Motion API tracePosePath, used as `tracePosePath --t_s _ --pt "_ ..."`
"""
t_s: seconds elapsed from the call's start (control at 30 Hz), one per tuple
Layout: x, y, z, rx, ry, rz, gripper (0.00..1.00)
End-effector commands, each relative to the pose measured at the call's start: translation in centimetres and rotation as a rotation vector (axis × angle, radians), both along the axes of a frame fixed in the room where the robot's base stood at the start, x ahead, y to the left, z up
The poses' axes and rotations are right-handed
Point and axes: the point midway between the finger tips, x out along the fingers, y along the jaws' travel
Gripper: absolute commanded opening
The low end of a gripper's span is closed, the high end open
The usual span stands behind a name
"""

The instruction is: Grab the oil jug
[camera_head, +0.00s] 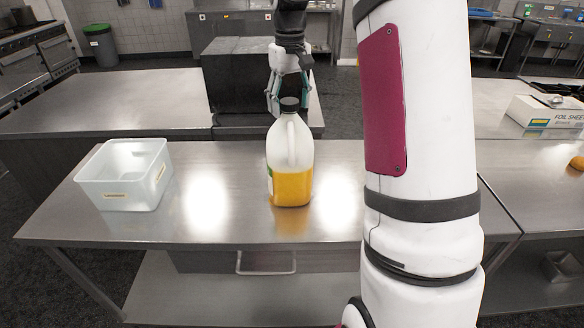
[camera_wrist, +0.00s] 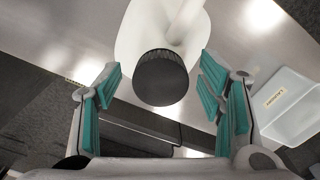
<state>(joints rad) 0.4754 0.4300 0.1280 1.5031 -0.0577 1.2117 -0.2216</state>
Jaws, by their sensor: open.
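The oil jug (camera_head: 291,172) stands upright on the steel table, a clear white jug with a handle, a dark cap and yellow-orange liquid in its lower half. My gripper (camera_head: 290,98) is behind and around the height of the jug's cap, pointing down. In the wrist view the jug (camera_wrist: 140,35) shows at the top with its dark cap (camera_wrist: 161,78) between the teal finger pads of my gripper (camera_wrist: 160,95). The fingers are spread wide, with gaps to the cap on both sides, and hold nothing.
A translucent plastic bin (camera_head: 126,178) stands left of the jug on the steel table (camera_head: 215,222). It also shows at right in the wrist view (camera_wrist: 285,108). A black box (camera_head: 232,76) sits behind. A foil sheets box (camera_head: 545,115) is at far right. The table between bin and jug is clear.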

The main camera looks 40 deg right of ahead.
Motion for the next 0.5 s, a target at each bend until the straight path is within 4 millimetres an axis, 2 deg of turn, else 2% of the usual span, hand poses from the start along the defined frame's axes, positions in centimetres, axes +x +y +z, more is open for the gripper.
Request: tracePosePath --t_s 0.27,0.3,0.5 --pt "0.06 0.00 -0.61 0.000 0.000 0.000 0.62" --pt "0.06 0.01 -0.61 0.000 0.000 0.000 0.60" --pt "0.05 0.01 -0.58 0.000 0.000 0.000 0.15"
